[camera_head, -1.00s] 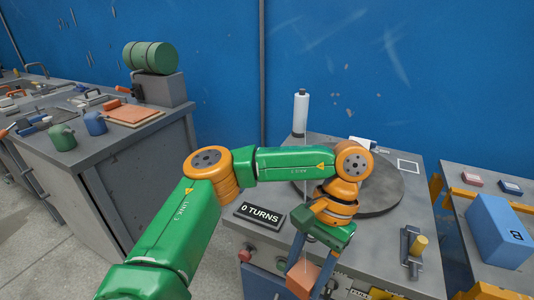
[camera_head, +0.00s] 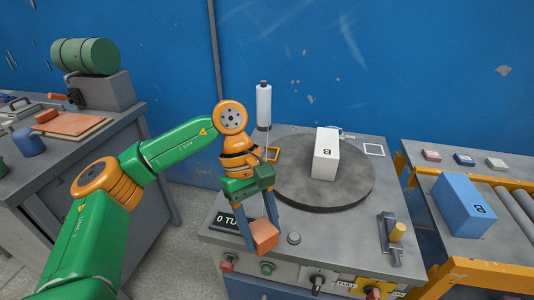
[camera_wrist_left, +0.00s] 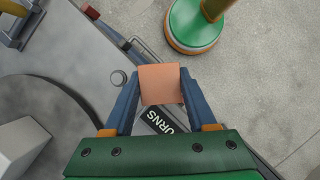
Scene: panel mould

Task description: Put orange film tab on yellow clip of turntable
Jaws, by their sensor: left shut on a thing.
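My left gripper (camera_head: 260,228) is shut on the orange film tab (camera_head: 265,234), a small orange block. The left wrist view shows the tab (camera_wrist_left: 161,84) between the fingers. They hold it over the front left of the workbench, apart from the turntable. The grey round turntable (camera_head: 348,194) carries a white box (camera_head: 326,154) marked B. A small yellow-orange piece (camera_head: 272,154) shows at the turntable's left back edge; I cannot tell whether it is the clip. The white film roll (camera_head: 264,106) stands upright behind, with a thin line below it. My right gripper is out of view.
A turns display (camera_head: 228,220) lies beside the gripper, partly covered. A blue box (camera_head: 463,205) is on the conveyor at right. A side bench (camera_head: 95,135) stands at left.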

